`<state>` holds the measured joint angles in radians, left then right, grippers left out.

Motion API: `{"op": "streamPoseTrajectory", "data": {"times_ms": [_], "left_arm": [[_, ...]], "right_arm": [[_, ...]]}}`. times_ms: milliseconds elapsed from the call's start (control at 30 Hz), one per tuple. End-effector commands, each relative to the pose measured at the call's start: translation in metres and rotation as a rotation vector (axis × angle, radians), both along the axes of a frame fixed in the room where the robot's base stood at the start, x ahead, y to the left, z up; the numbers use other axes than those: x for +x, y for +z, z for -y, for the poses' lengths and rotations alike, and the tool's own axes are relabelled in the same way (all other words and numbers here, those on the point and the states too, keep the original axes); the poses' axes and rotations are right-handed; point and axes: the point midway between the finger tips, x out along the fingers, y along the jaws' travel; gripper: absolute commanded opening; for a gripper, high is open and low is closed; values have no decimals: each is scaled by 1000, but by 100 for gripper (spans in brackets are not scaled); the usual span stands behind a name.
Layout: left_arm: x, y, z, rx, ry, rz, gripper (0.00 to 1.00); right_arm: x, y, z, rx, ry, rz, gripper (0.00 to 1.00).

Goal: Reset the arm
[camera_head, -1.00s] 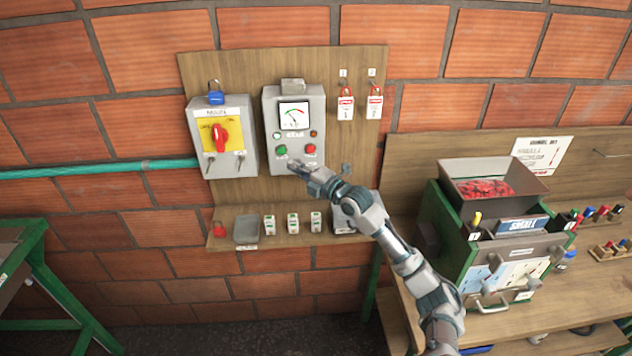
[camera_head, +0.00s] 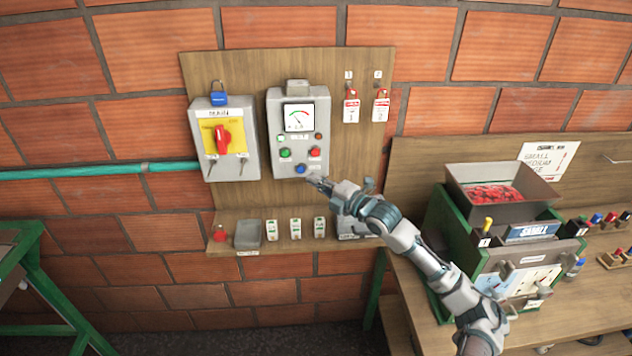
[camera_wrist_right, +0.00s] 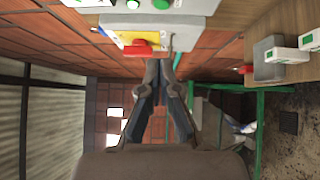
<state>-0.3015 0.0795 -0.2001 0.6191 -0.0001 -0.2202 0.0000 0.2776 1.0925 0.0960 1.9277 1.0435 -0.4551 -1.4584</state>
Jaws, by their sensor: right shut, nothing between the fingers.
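My right gripper (camera_head: 318,182) is shut and empty. In the head view it is just below and right of the blue button (camera_head: 300,169) on the grey control box (camera_head: 277,148); I cannot tell if it touches the box. The box has a gauge (camera_head: 299,116), a green button (camera_head: 285,153) and a red button (camera_head: 315,152). In the right wrist view the gripper's fingertips (camera_wrist_right: 160,62) are together, in front of the box with the red switch (camera_wrist_right: 138,48). My left gripper is not in view.
A switch box (camera_head: 245,169) with a red handle and blue padlock is at the left of the board. Red-tagged padlocks (camera_head: 351,108) hang at the right. A shelf (camera_head: 262,246) with small devices is below. A green-sided machine (camera_head: 463,243) stands on the right bench.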

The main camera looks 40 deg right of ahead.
Motion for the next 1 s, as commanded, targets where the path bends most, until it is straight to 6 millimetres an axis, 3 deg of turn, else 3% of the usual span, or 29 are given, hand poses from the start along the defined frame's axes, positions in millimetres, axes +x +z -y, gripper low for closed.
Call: {"op": "streamPoseTrajectory", "data": {"times_ms": [400, 467, 533, 567, 667, 767, 867, 1000], "left_arm": [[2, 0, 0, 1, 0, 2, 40], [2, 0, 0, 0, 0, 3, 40], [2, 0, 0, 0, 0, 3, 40], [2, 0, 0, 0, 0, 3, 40], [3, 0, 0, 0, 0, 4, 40], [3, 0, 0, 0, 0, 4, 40], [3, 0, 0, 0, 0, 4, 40], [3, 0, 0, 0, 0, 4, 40]], "right_arm": [[0, -2, 2, 3, -1, -3, 0], [1, -8, -1, 8, 1, -15, 0], [1, -26, -9, 30, 7, -56, 0], [1, -39, -13, 45, 8, -82, 0], [-5, -99, -36, 121, 10, -218, 0], [-22, -175, -67, 230, -11, -396, 0], [-53, -249, -98, 353, -64, -580, 0], [-116, -337, -141, 549, -203, -829, 0]]}}
